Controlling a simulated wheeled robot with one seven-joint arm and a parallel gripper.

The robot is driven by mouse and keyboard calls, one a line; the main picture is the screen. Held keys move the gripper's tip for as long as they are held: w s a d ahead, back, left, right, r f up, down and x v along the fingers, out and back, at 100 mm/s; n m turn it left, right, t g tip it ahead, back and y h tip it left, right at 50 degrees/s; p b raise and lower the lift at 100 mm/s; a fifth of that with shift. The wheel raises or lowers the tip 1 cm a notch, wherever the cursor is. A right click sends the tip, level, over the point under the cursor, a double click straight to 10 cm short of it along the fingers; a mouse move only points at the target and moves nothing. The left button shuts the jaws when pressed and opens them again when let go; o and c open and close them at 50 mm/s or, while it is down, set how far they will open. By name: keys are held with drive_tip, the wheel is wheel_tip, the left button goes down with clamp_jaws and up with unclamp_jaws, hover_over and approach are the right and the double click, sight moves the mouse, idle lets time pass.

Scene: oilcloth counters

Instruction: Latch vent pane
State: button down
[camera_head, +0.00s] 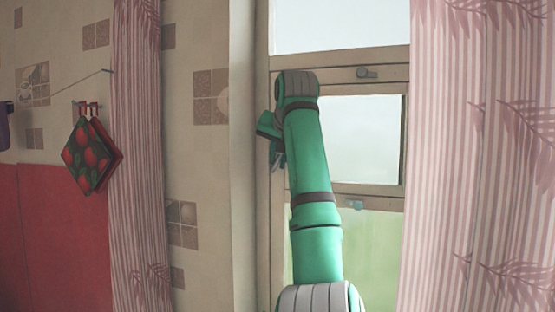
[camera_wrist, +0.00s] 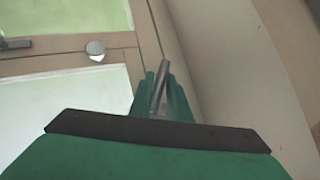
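The vent pane (camera_head: 362,138) is the middle pane in the beige window frame, with its left side behind my arm. It looks flush with the frame. My gripper (camera_wrist: 163,92), green, is at the left side of the window frame; its fingers show small in the head view (camera_head: 276,158). In the wrist view a slim grey metal handle (camera_wrist: 158,86) stands between the two fingers. They look closed against its sides. The foot of the handle is hidden by the fingers.
Other metal fittings sit on the upper rail (camera_head: 366,73) and the lower rail (camera_head: 355,204). A round knob (camera_wrist: 95,50) shows in the wrist view. Striped curtains hang left (camera_head: 138,150) and right (camera_head: 480,160). The wall reveal (camera_head: 243,150) is close beside my gripper.

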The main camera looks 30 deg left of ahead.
drive_tip(key=c, duration=1.8)
unclamp_jaws()
drive_tip(key=shift+w+d+f, duration=0.35)
drive_tip(key=shift+d+f, duration=0.2)
drive_tip(key=shift+d, duration=0.1)
drive_tip(key=shift+o, duration=0.2)
drive_tip(key=shift+a, duration=0.1)
drive_tip(key=shift+s+r, duration=0.1)
drive_tip(key=d+v, duration=0.1)
drive_tip(key=v, duration=1.1)
drive_tip(key=shift+s, duration=0.15)
drive_tip(key=shift+d, duration=0.15)
drive_tip(key=v, duration=1)
drive_tip(key=shift+s, duration=0.3)
drive_tip(key=shift+r, duration=0.1)
